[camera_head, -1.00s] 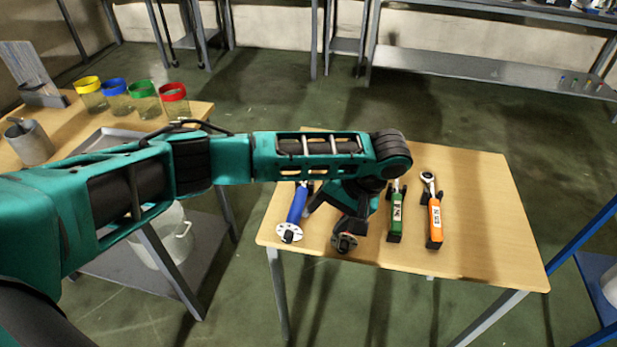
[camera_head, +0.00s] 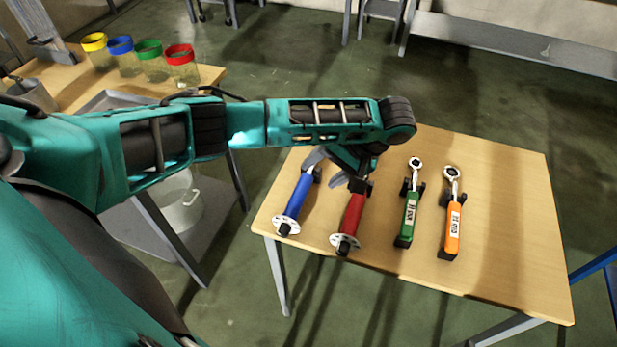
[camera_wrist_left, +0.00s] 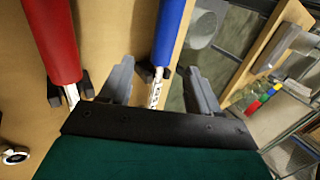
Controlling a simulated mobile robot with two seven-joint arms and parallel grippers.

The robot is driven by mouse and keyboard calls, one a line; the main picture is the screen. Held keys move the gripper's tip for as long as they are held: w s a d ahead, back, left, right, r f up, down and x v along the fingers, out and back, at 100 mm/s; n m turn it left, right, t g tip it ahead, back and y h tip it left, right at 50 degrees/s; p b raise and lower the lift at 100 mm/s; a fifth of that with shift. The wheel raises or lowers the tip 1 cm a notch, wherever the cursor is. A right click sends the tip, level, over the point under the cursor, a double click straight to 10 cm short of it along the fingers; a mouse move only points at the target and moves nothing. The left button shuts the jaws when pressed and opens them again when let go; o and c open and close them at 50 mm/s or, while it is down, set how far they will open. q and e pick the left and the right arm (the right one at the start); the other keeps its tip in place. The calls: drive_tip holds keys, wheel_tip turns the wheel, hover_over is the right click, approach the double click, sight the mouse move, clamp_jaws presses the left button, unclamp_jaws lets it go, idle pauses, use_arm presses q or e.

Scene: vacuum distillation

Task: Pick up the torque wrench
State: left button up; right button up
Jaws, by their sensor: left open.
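Several wrenches lie side by side on the wooden table. They have blue (camera_head: 299,196), red (camera_head: 352,215), green (camera_head: 410,215) and orange (camera_head: 453,230) handles. The picture does not show which one the task means. My left gripper (camera_head: 326,168) is open and empty over the far ends of the blue and red wrenches, and partly hides them. In the left wrist view, the blue wrench (camera_wrist_left: 170,35) runs toward the gap between the two grey fingers of my gripper (camera_wrist_left: 160,82). The red wrench (camera_wrist_left: 52,40) lies outside the fingers, to the left.
The wrenches rest on small dark holders on the table (camera_head: 505,215), whose right side is bare. A second table at the left holds jars with yellow, blue, green and red (camera_head: 180,54) rims.

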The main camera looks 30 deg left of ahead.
sight(308, 180)
use_arm(q)
drive_tip(key=x, duration=0.5)
drive_tip(key=shift+s+a+f, duration=0.2)
drive_tip(key=shift+a+f, duration=0.05)
drive_tip(key=shift+a, duration=0.05)
drive_tip(key=c, duration=1.1)
clamp_jaws()
drive_tip(key=shift+w+r, duration=0.1)
